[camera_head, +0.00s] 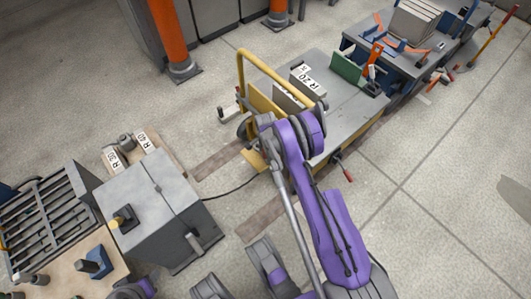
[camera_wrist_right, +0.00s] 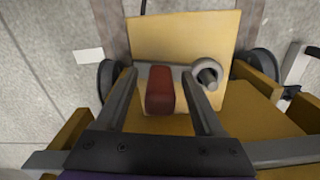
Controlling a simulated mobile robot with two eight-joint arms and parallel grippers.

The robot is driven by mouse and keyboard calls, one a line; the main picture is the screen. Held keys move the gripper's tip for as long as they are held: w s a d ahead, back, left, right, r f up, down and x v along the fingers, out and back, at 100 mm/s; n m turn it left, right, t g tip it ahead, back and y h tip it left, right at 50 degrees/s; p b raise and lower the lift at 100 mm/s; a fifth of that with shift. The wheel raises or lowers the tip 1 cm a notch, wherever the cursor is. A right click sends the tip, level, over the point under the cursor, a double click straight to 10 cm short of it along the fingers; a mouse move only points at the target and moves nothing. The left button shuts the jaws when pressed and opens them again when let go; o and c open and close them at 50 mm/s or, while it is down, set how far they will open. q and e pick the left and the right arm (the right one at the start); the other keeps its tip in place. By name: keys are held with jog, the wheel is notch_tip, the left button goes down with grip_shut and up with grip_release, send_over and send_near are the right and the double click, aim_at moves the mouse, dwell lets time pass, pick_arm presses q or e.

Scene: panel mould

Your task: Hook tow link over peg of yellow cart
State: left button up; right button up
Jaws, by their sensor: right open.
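The yellow cart (camera_head: 274,78) stands mid-picture in the head view, with a yellow rail at its left end. In the right wrist view its yellow plate (camera_wrist_right: 180,32) lies below my right gripper (camera_wrist_right: 159,74). The gripper is open, one finger on each side of a red grip (camera_wrist_right: 160,92) on a pale bar, apparently the tow link. A grey ring (camera_wrist_right: 207,73) with a dark centre is just right of the fingers; I cannot tell whether a peg is inside it. In the head view my right arm largely hides this spot.
A grey box-like unit (camera_head: 152,205) stands at the left, with a dark cable running to the cart. A second cart (camera_head: 410,58) loaded with tools is at the back right. Orange posts (camera_head: 170,35) stand behind.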

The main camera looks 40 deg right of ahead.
notch_tip(320, 180, up, 11)
jog(key=p, duration=0.2)
jog(key=shift+p, duration=0.4)
jog(key=shift+f, duration=0.1)
